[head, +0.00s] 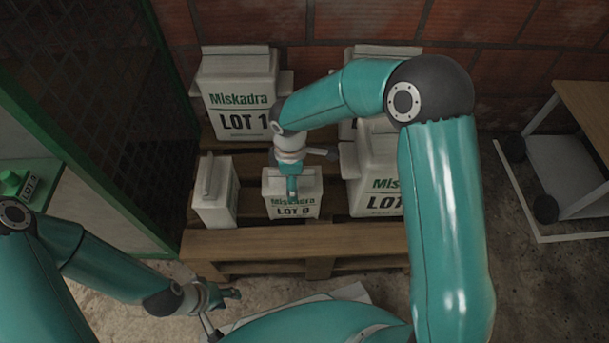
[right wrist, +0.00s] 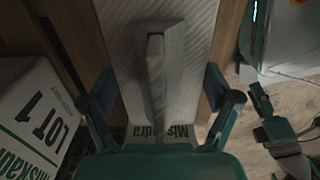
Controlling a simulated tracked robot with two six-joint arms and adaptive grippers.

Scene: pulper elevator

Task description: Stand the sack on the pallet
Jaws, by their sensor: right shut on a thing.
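The white sack marked LOT 0 (head: 291,207) stands upright at the front middle of the wooden pallet (head: 290,243). My right gripper (head: 292,190) points down from above and is shut on it. In the right wrist view, the fingers of my right gripper (right wrist: 160,112) lie on both sides of the sack's pale top (right wrist: 190,60) and its raised seam. Whether the sack's base presses on the boards is hard to tell. My left gripper (head: 226,312) is low in front of the pallet, its fingers apart and empty.
White sacks stand around: LOT 1 (head: 240,95) at back left, a narrow one (head: 216,192) at left, a larger one (head: 380,185) at right, and one partly hidden behind my right arm. A green mesh panel (head: 90,100) borders the left; a wheeled cart (head: 570,165) stands right.

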